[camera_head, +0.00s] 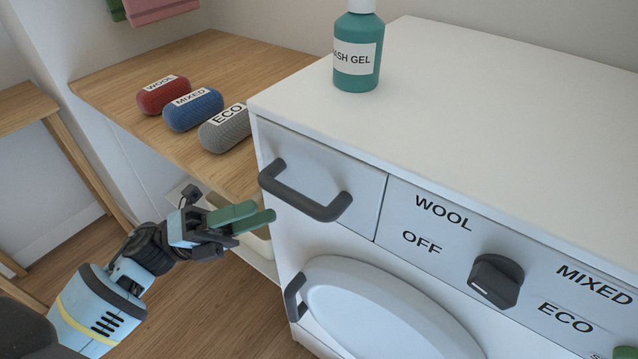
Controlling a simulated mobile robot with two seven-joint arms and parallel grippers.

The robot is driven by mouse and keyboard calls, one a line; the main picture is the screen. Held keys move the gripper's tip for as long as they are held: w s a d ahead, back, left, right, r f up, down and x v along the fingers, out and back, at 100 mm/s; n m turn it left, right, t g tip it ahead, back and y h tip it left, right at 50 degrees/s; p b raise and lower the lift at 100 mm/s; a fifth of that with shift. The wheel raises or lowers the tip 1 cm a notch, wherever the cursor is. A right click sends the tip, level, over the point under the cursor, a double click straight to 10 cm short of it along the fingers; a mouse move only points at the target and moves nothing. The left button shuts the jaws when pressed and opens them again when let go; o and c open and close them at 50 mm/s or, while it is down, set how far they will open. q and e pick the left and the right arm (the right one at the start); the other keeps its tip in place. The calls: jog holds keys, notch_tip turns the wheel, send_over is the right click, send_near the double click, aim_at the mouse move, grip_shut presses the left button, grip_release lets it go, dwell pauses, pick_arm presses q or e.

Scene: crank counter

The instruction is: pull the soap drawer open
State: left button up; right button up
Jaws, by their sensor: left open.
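The soap drawer (355,182) is the pale panel at the upper left of the white washing machine's front. Its front looks flush with the control panel, so it appears shut. Its dark bar handle (300,200) stands out from it. My left gripper (263,211) has green fingers and is open and empty. It is left of and slightly below the handle, apart from it in the picture.
A dark knob (496,281) sits on the control panel, right of the drawer. The round door (385,315) with its dark handle (294,298) is below. A teal wash gel bottle (358,55) stands on top. Red, blue and grey rolls lie on the wooden counter (225,65).

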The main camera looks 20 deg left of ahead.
aim_at(288, 201)
pick_arm(q)
jog(key=p+x, duration=0.1)
jog(key=x, duration=0.2)
jog(key=p+x, duration=0.1)
jog(key=x, duration=0.2)
jog(key=shift+d+r, duration=0.25)
jog(key=shift+r, duration=0.15)
jog(key=shift+w+d+r, duration=0.1)
jog(key=shift+d+r, duration=0.05)
jog(key=shift+d, duration=0.35)
pick_arm(e)
jog(key=shift+s+r, duration=0.65)
jog(key=shift+s, duration=0.1)
pick_arm(q)
jog(key=c, duration=0.9)
pick_arm(e)
jog(key=shift+w, duration=0.2)
jog(key=shift+w, duration=0.1)
